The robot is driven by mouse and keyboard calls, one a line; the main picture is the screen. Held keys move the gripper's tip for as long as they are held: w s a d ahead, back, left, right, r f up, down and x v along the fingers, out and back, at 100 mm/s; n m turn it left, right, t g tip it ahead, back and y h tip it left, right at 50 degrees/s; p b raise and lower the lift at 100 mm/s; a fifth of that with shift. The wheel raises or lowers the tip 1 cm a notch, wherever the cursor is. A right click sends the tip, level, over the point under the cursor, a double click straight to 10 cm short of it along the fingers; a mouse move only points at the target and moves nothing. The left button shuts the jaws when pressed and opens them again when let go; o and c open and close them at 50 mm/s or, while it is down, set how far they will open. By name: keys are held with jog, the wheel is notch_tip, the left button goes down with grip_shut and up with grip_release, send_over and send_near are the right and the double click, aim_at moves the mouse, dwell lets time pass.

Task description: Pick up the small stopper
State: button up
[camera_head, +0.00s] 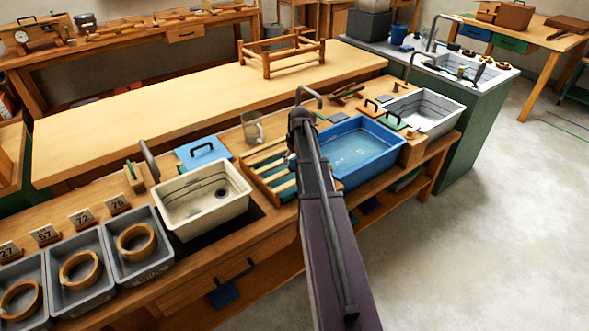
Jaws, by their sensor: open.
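I cannot make out a small stopper with certainty. The cream basin (176,220) at the left of the bench has a dark round spot on its floor, which may be a drain or a stopper; it is too small to tell. The blue basin (385,160) holds water, and my arm covers its left edge. The pale grey basin (448,124) stands to its right. My arm reaches from the bottom of the picture up over the bench, between the cream and blue basins. My gripper does not show; the arm's far end seems to hide it.
Grey trays (158,268) with wooden rings and number cards stand at the left. A slatted wooden rack (262,168) lies between the basins. A glass jug (252,129) and a blue lidded panel (203,150) stand behind. The long table (140,120) is mostly clear.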

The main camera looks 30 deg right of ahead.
jog(key=shift+w+f+b, duration=0.1)
jog(key=shift+f+b, duration=0.4)
jog(key=shift+f, duration=0.35)
jog(key=shift+r, duration=0.1)
jog(key=c, duration=1.3)
